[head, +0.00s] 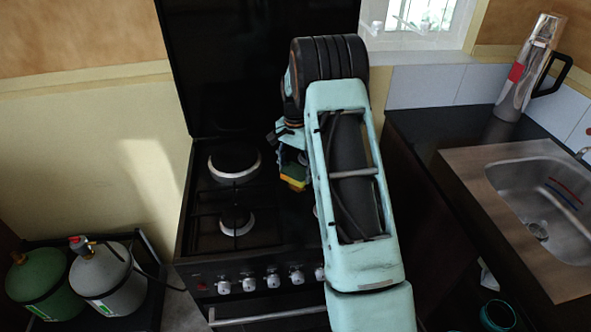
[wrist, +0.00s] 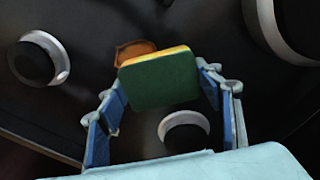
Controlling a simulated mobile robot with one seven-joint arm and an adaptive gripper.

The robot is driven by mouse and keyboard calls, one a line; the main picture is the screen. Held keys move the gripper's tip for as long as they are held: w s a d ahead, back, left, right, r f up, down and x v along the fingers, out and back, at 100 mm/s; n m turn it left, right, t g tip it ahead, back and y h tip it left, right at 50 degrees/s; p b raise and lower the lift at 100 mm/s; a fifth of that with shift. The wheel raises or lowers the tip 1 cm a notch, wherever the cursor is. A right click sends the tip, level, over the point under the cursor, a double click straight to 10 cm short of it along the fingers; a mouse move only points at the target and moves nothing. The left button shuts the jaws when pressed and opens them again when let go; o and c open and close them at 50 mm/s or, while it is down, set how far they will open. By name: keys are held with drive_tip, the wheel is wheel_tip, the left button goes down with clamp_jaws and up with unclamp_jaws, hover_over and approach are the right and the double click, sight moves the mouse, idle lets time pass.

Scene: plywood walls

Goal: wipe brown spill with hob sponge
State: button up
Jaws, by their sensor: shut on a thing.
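My gripper (wrist: 162,84) is shut on the sponge (wrist: 160,82), which has a green face and a yellow layer. The sponge sits between the two blue fingers. The brown spill (wrist: 133,49) is an orange-brown patch on the dark hob, showing just past the sponge's upper left edge in the wrist view. The sponge hides part of it, and I cannot tell whether they touch. In the head view the sponge (head: 294,176) is over the hob, left of my forearm. I cannot make out the spill there.
The black hob (head: 262,220) has several burners, including one at the back left (head: 234,162) and one at the front left (head: 237,221). Its raised lid (head: 255,60) stands behind. A sink (head: 545,195) and a steel flask (head: 525,70) are at right. Gas cylinders (head: 100,278) stand at left.

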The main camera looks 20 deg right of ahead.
sight(297, 178)
drive_tip(key=shift+s+a+b, duration=0.15)
drive_tip(key=shift+s+a, duration=0.05)
drive_tip(key=shift+s, duration=0.6)
drive_tip(key=shift+s+a+b, duration=0.15)
drive_tip(key=shift+s, duration=0.65)
drive_tip(key=shift+s+a+f+b, duration=0.1)
drive_tip(key=shift+s+a+b, duration=0.15)
drive_tip(key=shift+s, duration=0.65)
drive_tip(key=shift+s+a+b, duration=0.1)
drive_tip(key=shift+s+b, duration=0.15)
drive_tip(key=shift+s, duration=0.6)
drive_tip(key=shift+w+d+p, duration=0.25)
drive_tip(key=shift+w, duration=0.9)
drive_tip(key=shift+w+d+p, duration=0.2)
drive_tip(key=shift+w+p, duration=0.05)
drive_tip(key=shift+w, duration=0.9)
drive_tip(key=shift+w+d+p, duration=0.25)
drive_tip(key=shift+w, duration=0.9)
drive_tip(key=shift+r+p, duration=1.75)
drive_tip(key=shift+r, duration=1.25)
drive_tip(key=shift+r+p, duration=1)
drive_tip(key=shift+r, duration=0.55)
